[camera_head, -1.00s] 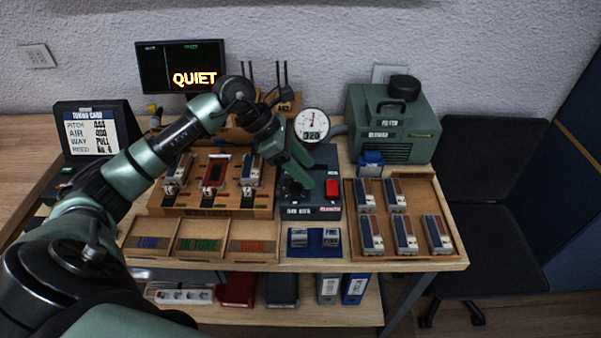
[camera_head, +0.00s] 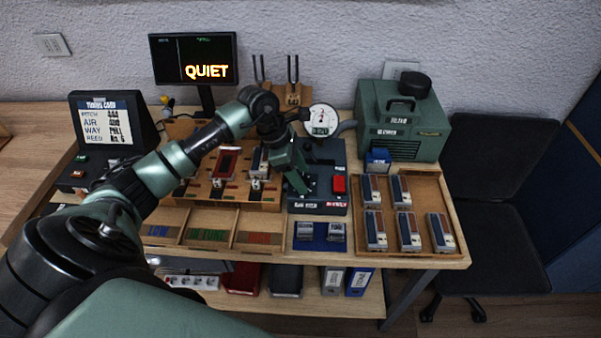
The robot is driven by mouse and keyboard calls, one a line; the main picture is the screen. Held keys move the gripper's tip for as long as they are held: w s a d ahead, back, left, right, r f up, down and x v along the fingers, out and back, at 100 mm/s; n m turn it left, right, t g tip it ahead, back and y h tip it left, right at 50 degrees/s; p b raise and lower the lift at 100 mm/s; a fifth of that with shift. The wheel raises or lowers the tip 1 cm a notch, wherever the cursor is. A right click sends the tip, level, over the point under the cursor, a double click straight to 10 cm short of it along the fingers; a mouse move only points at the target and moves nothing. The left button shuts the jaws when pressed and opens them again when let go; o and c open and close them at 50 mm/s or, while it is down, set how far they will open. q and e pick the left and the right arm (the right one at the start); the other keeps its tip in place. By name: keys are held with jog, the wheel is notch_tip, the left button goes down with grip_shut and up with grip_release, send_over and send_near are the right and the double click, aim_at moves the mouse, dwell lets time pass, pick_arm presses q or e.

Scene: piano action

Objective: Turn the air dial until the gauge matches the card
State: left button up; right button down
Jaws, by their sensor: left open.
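The tuning card (camera_head: 108,120) shows on the black stand at the left, with lines for pitch, air, way and reed; its air figure is too small to read surely. The round white gauge (camera_head: 323,116) stands behind the dark control box (camera_head: 318,206); its reading is too small to tell. My left gripper (camera_head: 302,184) is open and points down over the left part of that box. I cannot make out the air dial; the gripper may hide it. I cannot tell whether the fingers touch anything. My right gripper is not in view.
A red button (camera_head: 339,185) is on the box's right side. A green blower unit (camera_head: 402,118) stands at the back right. A wooden tray (camera_head: 388,245) of several reed blocks is at the right. A screen (camera_head: 194,60) reads QUIET. Tuning forks (camera_head: 293,70) stand behind my arm.

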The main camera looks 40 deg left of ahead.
pick_arm(q)
grip_shut()
jog(key=shift+w+f+b, duration=0.1)
jog(key=shift+f+b, duration=0.1)
jog(key=shift+b, duration=0.5)
jog(key=m+g+b, duration=0.1)
jog(key=m+b, duration=0.2)
jog(key=b, duration=0.2)
jog(key=shift+w+a+m, duration=0.1)
jog(key=shift+m, duration=0.3)
jog(key=shift+r+m+g+h+b, duration=0.15)
jog(key=shift+m+g+h+b, duration=0.25)
jog(key=shift+m+g+b, duration=0.7)
jog(key=shift+m+t, duration=0.3)
grip_release()
